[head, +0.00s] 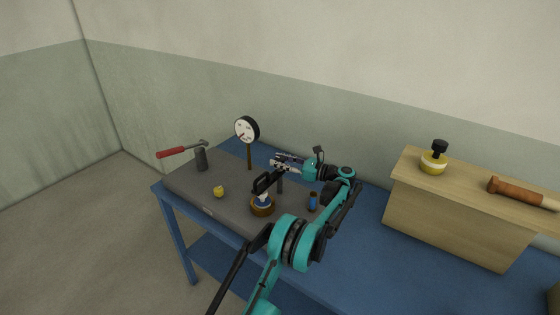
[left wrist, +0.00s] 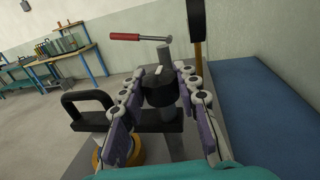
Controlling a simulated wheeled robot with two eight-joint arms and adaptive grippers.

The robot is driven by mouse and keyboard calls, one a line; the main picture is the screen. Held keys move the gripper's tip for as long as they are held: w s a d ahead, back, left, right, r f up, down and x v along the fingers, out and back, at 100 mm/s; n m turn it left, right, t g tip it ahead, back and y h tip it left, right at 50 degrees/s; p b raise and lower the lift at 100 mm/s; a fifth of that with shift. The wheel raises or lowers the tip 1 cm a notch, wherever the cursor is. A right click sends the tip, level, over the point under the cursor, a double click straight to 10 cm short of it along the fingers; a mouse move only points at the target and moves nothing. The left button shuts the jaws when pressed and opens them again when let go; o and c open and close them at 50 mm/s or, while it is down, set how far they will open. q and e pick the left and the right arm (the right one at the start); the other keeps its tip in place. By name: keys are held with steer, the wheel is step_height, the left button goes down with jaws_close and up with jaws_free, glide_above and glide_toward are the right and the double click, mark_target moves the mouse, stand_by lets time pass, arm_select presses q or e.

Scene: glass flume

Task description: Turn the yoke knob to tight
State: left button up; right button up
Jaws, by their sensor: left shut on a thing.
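The yoke knob (left wrist: 160,88) is black with a white mark on top and sits above a black yoke bar (left wrist: 150,122) in the left wrist view. My left gripper (left wrist: 157,80) has its fingers on both sides of the knob and is shut on it. In the head view my left gripper (head: 287,163) is over the grey slab (head: 235,170), and its fingers largely hide the knob. The yoke's black loop handle (left wrist: 88,103) stands left of the knob, above a brass-coloured ring (head: 262,209). My right gripper is not in view.
A yellow piece (head: 218,191) and a blue cylinder (head: 313,202) are nearby. A wooden box (head: 450,220) stands right on the blue table (head: 365,255).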

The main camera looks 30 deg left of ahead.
arm_select(q)
steer(key=shift+n+g, duration=0.3)
steer(key=shift+g, duration=0.2)
steer(key=o, duration=0.9)
steer(key=d, duration=0.4)
steer(key=w+d, duration=0.1)
steer(key=d, duration=0.7)
steer(key=shift+w, duration=0.3)
steer(key=shift+f, duration=0.1)
